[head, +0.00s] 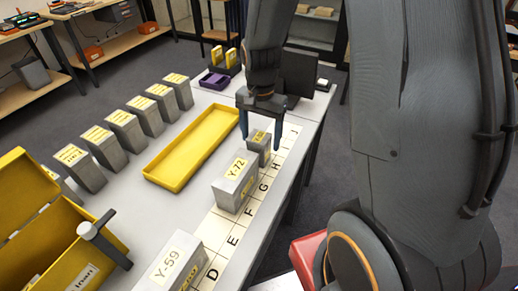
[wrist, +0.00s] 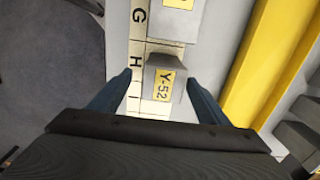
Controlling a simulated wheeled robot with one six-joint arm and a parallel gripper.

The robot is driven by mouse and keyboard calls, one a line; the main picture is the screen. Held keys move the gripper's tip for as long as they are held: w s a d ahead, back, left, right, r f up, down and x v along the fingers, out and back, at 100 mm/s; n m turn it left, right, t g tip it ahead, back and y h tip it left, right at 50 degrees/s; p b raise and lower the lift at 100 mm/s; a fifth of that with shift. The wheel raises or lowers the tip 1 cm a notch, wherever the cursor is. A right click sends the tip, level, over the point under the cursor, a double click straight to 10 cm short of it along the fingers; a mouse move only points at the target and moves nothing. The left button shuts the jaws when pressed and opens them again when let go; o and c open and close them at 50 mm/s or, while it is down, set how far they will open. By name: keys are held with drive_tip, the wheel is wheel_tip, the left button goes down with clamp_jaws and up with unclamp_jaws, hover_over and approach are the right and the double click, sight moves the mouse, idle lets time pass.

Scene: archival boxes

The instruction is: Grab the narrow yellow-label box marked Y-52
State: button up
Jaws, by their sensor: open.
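The narrow grey box marked Y-52 (wrist: 165,80) has a yellow label and stands by the lettered strip near H and I. In the head view the same box (head: 258,146) stands just beyond the larger Y-72 box (head: 236,182). My gripper (head: 262,125) is over the Y-52 box, its blue fingers apart. In the wrist view my gripper (wrist: 160,82) has one finger on each side of the box, with gaps visible. I cannot tell exactly how low the fingertips are.
A yellow tray (head: 157,178) lies left of the Y-72 box. A row of grey boxes (head: 124,131) stands further left. A Y-59 box (head: 172,264) and an open yellow case (head: 62,270) are near the front. A dark monitor (head: 299,72) stands behind my gripper.

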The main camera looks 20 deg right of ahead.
drive_tip(key=shift+w+a+f+p, duration=0.1)
drive_tip(key=shift+f+p, duration=0.3)
drive_tip(key=shift+f, duration=1)
drive_tip(key=shift+w+a+f+p, duration=0.1)
drive_tip(key=shift+f+p, duration=0.25)
drive_tip(key=shift+f, duration=1)
drive_tip(key=c, duration=1.3)
drive_tip(key=shift+r, duration=0.1)
